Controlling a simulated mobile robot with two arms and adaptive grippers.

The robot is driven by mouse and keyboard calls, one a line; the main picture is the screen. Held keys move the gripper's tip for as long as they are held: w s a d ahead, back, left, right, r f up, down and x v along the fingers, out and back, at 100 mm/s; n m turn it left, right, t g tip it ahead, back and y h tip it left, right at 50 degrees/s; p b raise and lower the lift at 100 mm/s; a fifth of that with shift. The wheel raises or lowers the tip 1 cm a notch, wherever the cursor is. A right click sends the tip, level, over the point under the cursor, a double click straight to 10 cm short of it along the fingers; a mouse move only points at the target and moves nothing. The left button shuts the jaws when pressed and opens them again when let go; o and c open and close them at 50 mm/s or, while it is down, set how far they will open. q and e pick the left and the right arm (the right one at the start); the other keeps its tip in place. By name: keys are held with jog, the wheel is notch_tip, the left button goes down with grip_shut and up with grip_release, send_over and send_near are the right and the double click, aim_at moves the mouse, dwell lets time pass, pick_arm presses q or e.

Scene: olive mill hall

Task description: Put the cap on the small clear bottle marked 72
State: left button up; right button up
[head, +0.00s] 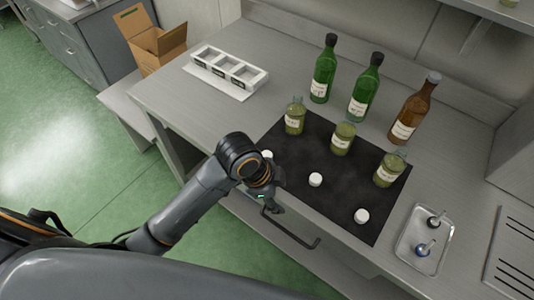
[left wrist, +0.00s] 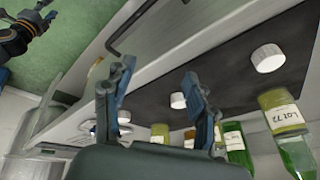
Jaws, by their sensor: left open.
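The small clear bottle marked 72 (head: 295,118) stands uncapped at the black mat's back left. Its "Lot 72" label also shows in the left wrist view (left wrist: 281,116), where the scene seems upside down. Two similar bottles (head: 343,139) (head: 389,170) stand to its right. Three white caps (head: 267,154) (head: 315,180) (head: 361,216) lie along the mat's front. The left one is partly hidden by my arm. My left gripper (head: 272,205) is open and empty at the bench's front edge, near the left cap. In the left wrist view its fingers (left wrist: 158,78) stand apart.
Two green bottles (head: 323,72) (head: 363,90) and a brown bottle (head: 411,112) stand behind the mat. A compartmented white holder (head: 227,75) is at back left. A metal tray (head: 413,253) with two stoppers is at right. A handle (head: 292,238) juts from the bench front.

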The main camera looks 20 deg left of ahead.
pick_arm(q)
jog(key=w+r+m, duration=0.1)
jog(key=w+m, duration=0.2)
jog(key=w+r+m, duration=0.1)
jog(key=m, duration=0.1)
jog(key=shift+w+d+r+g+y, duration=0.25)
jog(key=shift+r+g+y, duration=0.05)
jog(key=shift+g+y, duration=0.1)
jog(key=w+r+m, duration=0.1)
jog(key=w+a+r+m, duration=0.1)
jog(key=w+m, duration=0.1)
jog(key=shift+w+a+r+m+y, duration=0.15)
jog(key=shift+r+m+y, duration=0.15)
jog(key=shift+y, duration=0.1)
jog(key=w+a+r+m+g+y, duration=0.1)
jog(key=w+a+r+m+y, duration=0.1)
jog(key=w+a+r+m, duration=0.2)
notch_tip(320, 180, up, 3)
jog(key=shift+w+a+r+m, duration=0.1)
jog(key=shift+w+a+m, duration=0.3)
jog(key=shift+w+a, duration=0.35)
jog(key=shift+s+a, duration=0.1)
jog(key=shift+s, duration=0.05)
jog(key=p, duration=0.2)
send_over(268, 153)
notch_tip(268, 153, down, 8)
jog(key=shift+r, duration=0.25)
jog(key=shift+f, duration=0.6)
jog(key=shift+f, duration=0.1)
